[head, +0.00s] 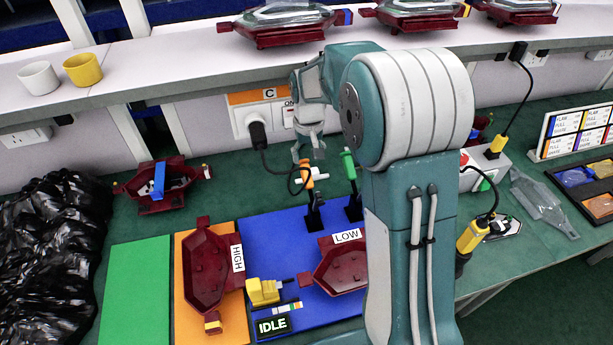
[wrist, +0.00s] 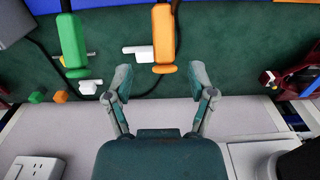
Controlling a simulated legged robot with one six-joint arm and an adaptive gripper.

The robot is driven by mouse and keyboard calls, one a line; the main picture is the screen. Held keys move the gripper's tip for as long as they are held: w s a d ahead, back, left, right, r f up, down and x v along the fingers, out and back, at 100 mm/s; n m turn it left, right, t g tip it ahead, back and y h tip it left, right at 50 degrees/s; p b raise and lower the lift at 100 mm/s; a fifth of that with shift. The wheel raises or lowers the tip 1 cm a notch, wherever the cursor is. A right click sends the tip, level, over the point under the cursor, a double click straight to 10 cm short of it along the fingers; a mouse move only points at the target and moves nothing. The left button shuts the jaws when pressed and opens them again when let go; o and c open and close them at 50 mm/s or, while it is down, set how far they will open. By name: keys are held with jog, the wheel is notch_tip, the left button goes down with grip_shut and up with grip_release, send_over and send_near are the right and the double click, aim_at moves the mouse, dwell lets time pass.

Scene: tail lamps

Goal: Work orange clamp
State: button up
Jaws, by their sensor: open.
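The orange clamp (head: 306,175) stands on a black base at the back edge of the blue mat, with a white handle bar beside it. In the wrist view the orange clamp (wrist: 164,40) is upside down, just past my fingertips and a little right of the middle between them. My gripper (wrist: 157,82) is open and empty, its fingers apart and not visibly touching the clamp. In the head view my gripper (head: 311,147) hangs just above and behind the clamp, partly hidden by my arm. The green clamp (head: 348,165) stands to its right and also shows in the wrist view (wrist: 73,45).
A blue mat (head: 265,235) carries a dark red lamp housing (head: 342,265) and a yellow tool (head: 263,291). Another housing (head: 207,270) lies on the orange mat. A black cable and plug (head: 257,135) run close to my gripper. The shelf (head: 190,60) overhangs behind.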

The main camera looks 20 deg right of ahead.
aim_at(307, 172)
jog(key=f, duration=0.7)
jog(key=shift+a+f, duration=0.15)
jog(key=shift+a, duration=0.25)
jog(key=shift+f, duration=0.35)
jog(key=shift+d+f, duration=0.15)
jog(key=shift+d, duration=0.1)
jog(key=shift+c, duration=0.3)
grip_shut()
